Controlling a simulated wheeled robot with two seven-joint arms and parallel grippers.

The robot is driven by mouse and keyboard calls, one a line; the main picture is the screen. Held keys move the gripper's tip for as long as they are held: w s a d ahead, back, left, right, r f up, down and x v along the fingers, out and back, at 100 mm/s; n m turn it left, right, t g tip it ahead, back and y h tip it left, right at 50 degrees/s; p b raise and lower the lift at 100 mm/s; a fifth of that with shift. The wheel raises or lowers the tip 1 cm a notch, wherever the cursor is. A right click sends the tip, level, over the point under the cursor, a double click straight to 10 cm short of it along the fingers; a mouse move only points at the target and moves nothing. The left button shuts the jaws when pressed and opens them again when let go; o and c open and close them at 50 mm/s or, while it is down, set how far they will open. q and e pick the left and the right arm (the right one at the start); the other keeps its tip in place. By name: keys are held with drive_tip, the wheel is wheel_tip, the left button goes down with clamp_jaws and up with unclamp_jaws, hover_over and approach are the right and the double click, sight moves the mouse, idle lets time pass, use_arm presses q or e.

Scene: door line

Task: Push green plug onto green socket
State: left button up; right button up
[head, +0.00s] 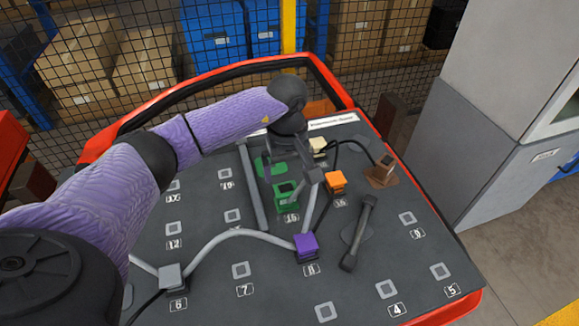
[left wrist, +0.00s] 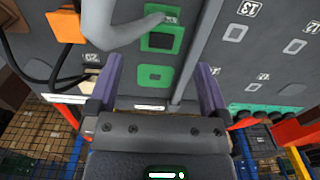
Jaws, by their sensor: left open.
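My left gripper (left wrist: 157,88) is open and points down at the board. The flat pad shows between its fingers in the left wrist view, with nothing held. In the head view the gripper (head: 286,160) partly hides the pad. My right gripper is not seen.
A purple plug (head: 306,246), an orange plug (head: 336,182) and a grey plug (head: 171,276) sit nearby with cables. A raised dark bar (head: 252,190) runs left of the green parts. A dark handle (head: 357,234) is at right. The front right board has empty sockets.

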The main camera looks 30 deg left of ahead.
sight(287, 192)
use_arm(q)
drive_tip(key=f, duration=0.3)
drive_tip(key=f+b, duration=0.1)
drive_tip(key=f, duration=0.1)
drive_tip(key=f+b, duration=0.1)
drive_tip(key=f, duration=0.2)
drive_tip(key=shift+s+d+f, duration=0.1)
drive_tip(key=shift+s+f, duration=0.15)
drive_tip(key=shift+f, duration=0.5)
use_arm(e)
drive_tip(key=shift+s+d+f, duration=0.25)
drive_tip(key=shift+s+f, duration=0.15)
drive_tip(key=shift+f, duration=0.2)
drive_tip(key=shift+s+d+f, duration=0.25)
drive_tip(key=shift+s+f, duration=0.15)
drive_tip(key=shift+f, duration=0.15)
use_arm(q)
drive_tip(key=c, duration=1.1)
drive_tip(key=o, duration=0.6)
clamp_jaws()
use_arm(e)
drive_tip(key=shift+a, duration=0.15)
use_arm(q)
drive_tip(key=shift+r, duration=0.4)
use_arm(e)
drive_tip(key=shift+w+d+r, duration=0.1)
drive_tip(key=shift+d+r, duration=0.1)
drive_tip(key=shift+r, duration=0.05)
